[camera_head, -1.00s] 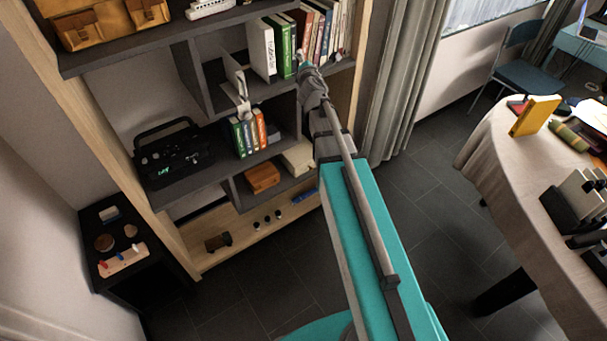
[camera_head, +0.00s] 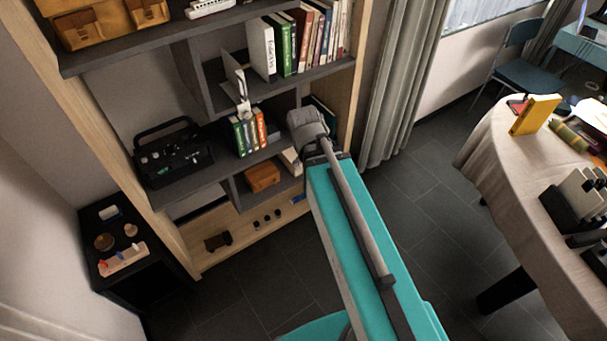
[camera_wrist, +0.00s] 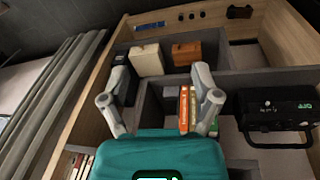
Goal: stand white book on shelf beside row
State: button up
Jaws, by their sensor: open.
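The white book (camera_head: 262,47) stands upright on the upper grey shelf (camera_head: 235,98), at the left end of the row. The row of books (camera_head: 310,38) has green, red and pale spines and stands to its right. My gripper (camera_wrist: 160,77) is open and empty in the wrist view, its fingers spread in front of the shelf unit. In the head view my wrist hides the fingers, below and in front of the upper shelf. The white book cannot be made out in the wrist view; some row spines (camera_wrist: 80,165) show at its lower left.
A grey-white bookend-like piece (camera_head: 238,85) stands left of the white book. Below are green and orange books (camera_head: 247,132), a black radio (camera_head: 172,155), an orange-brown box (camera_head: 262,177) and a cream box (camera_head: 290,160). A curtain (camera_head: 395,90) hangs right of the shelves.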

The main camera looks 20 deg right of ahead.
jog(key=shift+m+g+y, duration=0.6)
jog(key=shift+m+g, duration=0.1)
jog(key=shift+g, duration=0.1)
jog(key=s, duration=0.1)
jog(key=s+a, duration=0.2)
jog(key=s, duration=0.1)
jog(key=shift+a+f, duration=0.15)
jog(key=shift+a, duration=0.1)
